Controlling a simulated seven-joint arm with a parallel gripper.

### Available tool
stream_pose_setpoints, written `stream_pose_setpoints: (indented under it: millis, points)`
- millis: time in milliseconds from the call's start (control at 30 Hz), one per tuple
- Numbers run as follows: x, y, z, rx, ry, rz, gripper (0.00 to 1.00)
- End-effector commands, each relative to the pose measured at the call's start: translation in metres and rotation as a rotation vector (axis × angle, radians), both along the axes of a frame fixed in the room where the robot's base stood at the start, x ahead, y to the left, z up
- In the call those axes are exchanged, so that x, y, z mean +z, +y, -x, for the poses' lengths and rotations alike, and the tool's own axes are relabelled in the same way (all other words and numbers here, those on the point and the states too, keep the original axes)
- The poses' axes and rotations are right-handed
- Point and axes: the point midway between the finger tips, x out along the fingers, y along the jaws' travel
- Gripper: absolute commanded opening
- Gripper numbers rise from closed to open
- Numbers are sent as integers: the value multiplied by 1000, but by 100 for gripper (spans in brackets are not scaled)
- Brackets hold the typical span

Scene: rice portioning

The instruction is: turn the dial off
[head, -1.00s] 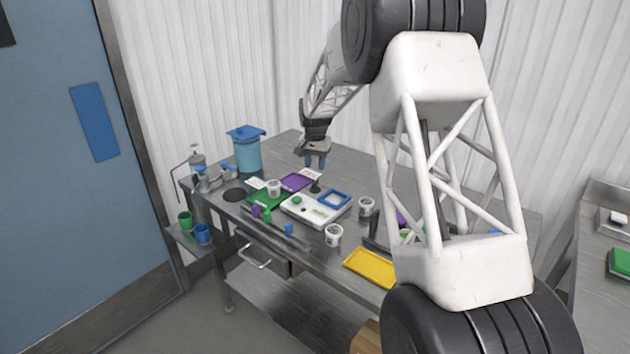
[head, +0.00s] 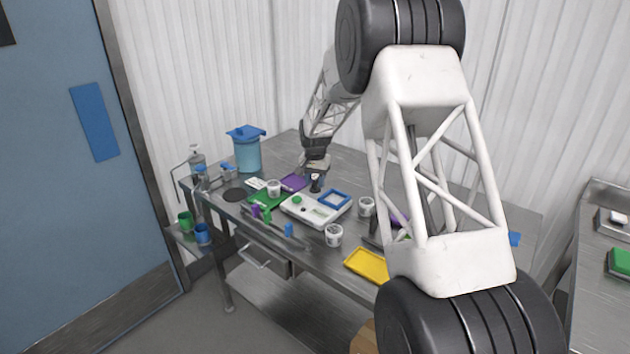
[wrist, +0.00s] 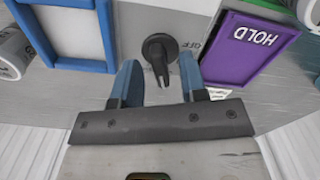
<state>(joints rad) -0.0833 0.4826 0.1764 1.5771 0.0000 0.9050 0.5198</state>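The black dial (wrist: 160,46) stands on the steel table, with a narrow pointer toward my gripper in the wrist view. A partly covered, upside-down label that seems to read OFF is just right of it. My gripper (wrist: 160,78) is open, with one blue finger on each side. The dial lies between and slightly beyond the fingertips, and I see no contact. In the head view my gripper (head: 317,179) is right above the dial (head: 315,189), which it partly hides.
A purple HOLD tray (wrist: 248,42) lies close right of the dial in the wrist view. A blue-framed white unit (wrist: 108,62) is close on the left.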

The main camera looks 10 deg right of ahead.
Motion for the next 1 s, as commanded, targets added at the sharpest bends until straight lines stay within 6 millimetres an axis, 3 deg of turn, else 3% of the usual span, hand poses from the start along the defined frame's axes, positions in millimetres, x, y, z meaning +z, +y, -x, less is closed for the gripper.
stream_pose_setpoints:
  millis: [33, 267, 667, 1000]
  points:
    - [0, 0, 0, 0, 0, 0, 35]
    - [0, 0, 0, 0, 0, 0, 0]
    - [0, 0, 0, 32, 1, 0, 0]
    - [0, 0, 1, 204, 1, 1, 0]
